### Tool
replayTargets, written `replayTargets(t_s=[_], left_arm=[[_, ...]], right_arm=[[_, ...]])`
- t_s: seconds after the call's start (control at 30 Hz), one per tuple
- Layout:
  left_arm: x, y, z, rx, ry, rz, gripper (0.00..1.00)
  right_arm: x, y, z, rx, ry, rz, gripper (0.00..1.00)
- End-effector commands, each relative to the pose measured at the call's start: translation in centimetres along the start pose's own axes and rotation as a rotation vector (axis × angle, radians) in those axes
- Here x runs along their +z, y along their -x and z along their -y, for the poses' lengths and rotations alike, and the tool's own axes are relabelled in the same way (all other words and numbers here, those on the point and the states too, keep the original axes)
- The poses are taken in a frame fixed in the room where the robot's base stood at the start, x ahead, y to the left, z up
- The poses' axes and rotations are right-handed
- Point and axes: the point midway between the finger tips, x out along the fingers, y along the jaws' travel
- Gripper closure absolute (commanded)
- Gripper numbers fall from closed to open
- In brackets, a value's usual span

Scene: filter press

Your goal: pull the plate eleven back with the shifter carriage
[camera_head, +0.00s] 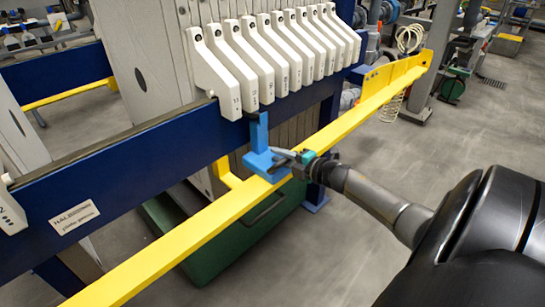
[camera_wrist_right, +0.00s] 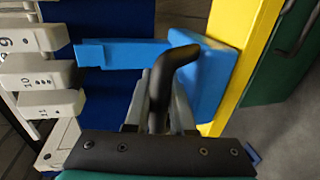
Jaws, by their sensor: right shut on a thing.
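The white plate handles stand in a row on the blue beam. Plate eleven (camera_head: 213,78) appears to be the nearest of the row, and its number shows in the right wrist view (camera_wrist_right: 50,104). The blue shifter carriage (camera_head: 262,161) sits at the yellow rail (camera_head: 365,108), its upright arm reaching up to the blue beam just right of plate eleven's handle. My right gripper (camera_head: 288,158) is at the carriage, shut on its black bent handle (camera_wrist_right: 162,90). Whether the carriage arm touches plate eleven is unclear. My left gripper is out of view.
The blue beam (camera_head: 110,165) is bare left of plate eleven, up to a separate white handle (camera_head: 10,212) at the left edge. The yellow rail runs clear to the lower left. A green bin (camera_head: 200,265) stands below.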

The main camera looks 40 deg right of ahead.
Motion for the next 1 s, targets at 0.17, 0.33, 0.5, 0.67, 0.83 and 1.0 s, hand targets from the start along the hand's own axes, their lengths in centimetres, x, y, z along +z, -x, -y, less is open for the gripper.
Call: replayTargets(t_s=[0.17, 0.33, 0.5, 0.67, 0.83, 1.0], left_arm=[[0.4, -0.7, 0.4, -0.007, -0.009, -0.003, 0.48], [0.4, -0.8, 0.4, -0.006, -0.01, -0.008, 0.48], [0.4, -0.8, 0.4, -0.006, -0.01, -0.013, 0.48], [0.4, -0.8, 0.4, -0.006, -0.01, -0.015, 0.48], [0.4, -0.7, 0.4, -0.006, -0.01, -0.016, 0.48], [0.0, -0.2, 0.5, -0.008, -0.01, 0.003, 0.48]], right_arm=[[0.8, 0.0, 0.5, 0.001, -0.004, 0.004, 1.0], [0.8, 0.0, 0.6, 0.001, -0.004, 0.004, 1.0], [0.8, 0.0, 0.7, 0.0, -0.003, 0.004, 0.71], [0.7, -0.1, 0.7, 0.001, -0.003, 0.003, 0.65], [0.5, -0.1, 0.7, 0.001, -0.003, 0.001, 0.65], [-1.0, -0.1, 0.7, 0.0, -0.003, -0.003, 0.65]])
